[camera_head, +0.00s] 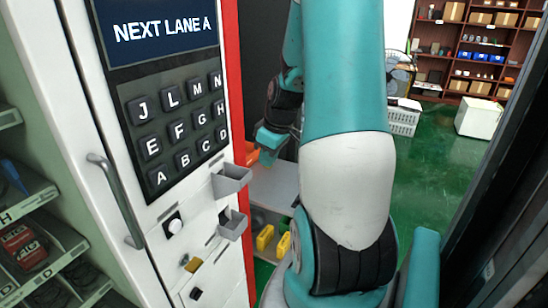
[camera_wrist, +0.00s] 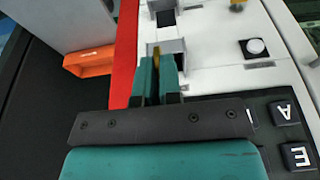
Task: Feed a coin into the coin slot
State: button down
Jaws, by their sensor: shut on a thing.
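My gripper (camera_wrist: 157,80) is shut on a thin gold coin (camera_wrist: 156,51), seen edge-on between the fingertips in the wrist view. The fingertips are at a small grey open tray (camera_wrist: 178,47) on the machine's front; I cannot tell if they touch it. In the head view my gripper (camera_head: 268,145) is small and partly hidden beside the red edge, and the coin cannot be made out. The white vending machine (camera_head: 140,232) has a brass fitting (camera_head: 193,264) low on its panel, also in the wrist view (camera_wrist: 237,6). I cannot tell whether it is the coin slot.
The keypad (camera_head: 178,130) is under a screen reading NEXT LANE A (camera_head: 160,30). Two grey trays, upper (camera_head: 231,180) and lower (camera_head: 232,224), jut out. A round button (camera_head: 173,225) and a door handle (camera_head: 115,200) are nearby. An orange bin (camera_wrist: 88,62) stands beside the machine.

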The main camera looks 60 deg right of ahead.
jog(key=w+f, duration=0.1)
jog(key=w, duration=0.1)
jog(key=w+f+b, duration=0.1)
jog(key=w, duration=0.2)
jog(key=w+f+b, duration=0.1)
jog(key=w, duration=0.2)
jog(key=shift+w+a+f, duration=0.15)
jog(key=shift+a, duration=0.25)
jog(key=shift+w+f+b, duration=0.45)
jog(key=shift+w+f, duration=0.45)
jog(key=shift+w, duration=0.1)
jog(key=c, duration=1.2)
grip_release()
jog(key=b+v, duration=0.2)
jog(key=v, duration=1.5)
jog(key=shift+r+b, duration=0.25)
jog(key=shift+b, duration=0.05)
